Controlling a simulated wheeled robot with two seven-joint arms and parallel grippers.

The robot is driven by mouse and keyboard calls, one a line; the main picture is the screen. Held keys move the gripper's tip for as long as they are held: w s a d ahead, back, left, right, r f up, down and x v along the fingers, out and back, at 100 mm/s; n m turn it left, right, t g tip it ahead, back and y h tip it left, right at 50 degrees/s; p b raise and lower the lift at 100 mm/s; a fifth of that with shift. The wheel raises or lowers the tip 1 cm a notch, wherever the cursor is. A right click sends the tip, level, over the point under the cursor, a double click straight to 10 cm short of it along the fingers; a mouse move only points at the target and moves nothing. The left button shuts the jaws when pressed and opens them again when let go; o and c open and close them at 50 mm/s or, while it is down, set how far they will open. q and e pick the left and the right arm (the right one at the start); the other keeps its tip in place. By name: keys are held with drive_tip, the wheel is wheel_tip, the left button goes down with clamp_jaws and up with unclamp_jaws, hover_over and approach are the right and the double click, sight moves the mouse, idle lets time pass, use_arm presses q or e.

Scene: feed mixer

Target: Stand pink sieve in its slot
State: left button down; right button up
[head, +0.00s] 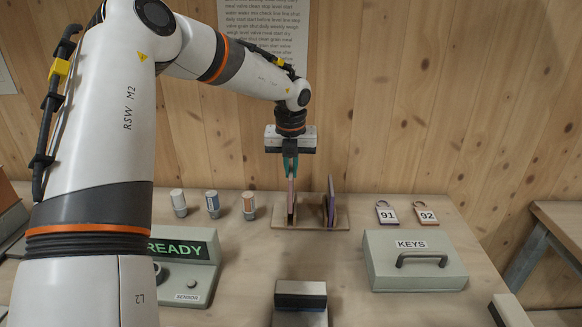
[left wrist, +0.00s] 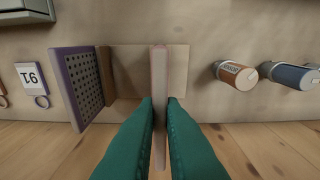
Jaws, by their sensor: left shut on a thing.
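The pink sieve (head: 291,198) is upright and edge-on in the teal fingers of my left gripper (head: 290,163). It also shows as a thin pale pink edge in the left wrist view (left wrist: 159,70), between the fingertips (left wrist: 160,102). The sieve's lower edge is at the left part of the wooden rack (head: 310,225); I cannot tell whether it is fully down in the slot. The purple sieve (head: 331,201) stands tilted at the rack's right part; its perforated face shows in the left wrist view (left wrist: 82,85). My right gripper is not in view.
Three capped cylinders, white (head: 178,202), blue (head: 212,204) and orange (head: 249,205), stand left of the rack. Key tags 91 (head: 387,216) and 92 (head: 426,216) lie to the right, behind the KEYS box (head: 414,262). A READY sensor unit (head: 188,268) and a grey block (head: 300,300) are nearer.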

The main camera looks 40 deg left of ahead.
use_arm(q)
drive_tip(key=shift+f+b, duration=1.9)
drive_tip(key=shift+f, duration=0.15)
drive_tip(key=c, duration=1.5)
unclamp_jaws()
drive_tip(key=shift+o, duration=0.2)
drive_tip(key=r, duration=0.4)
drive_tip(key=s+r, duration=0.1)
drive_tip(key=r, duration=0.3)
drive_tip(key=d+r, duration=0.1)
drive_tip(key=r, duration=0.3)
drive_tip(key=shift+s+d, duration=0.1)
drive_tip(key=shift+s, duration=0.1)
drive_tip(key=shift+f, duration=0.1)
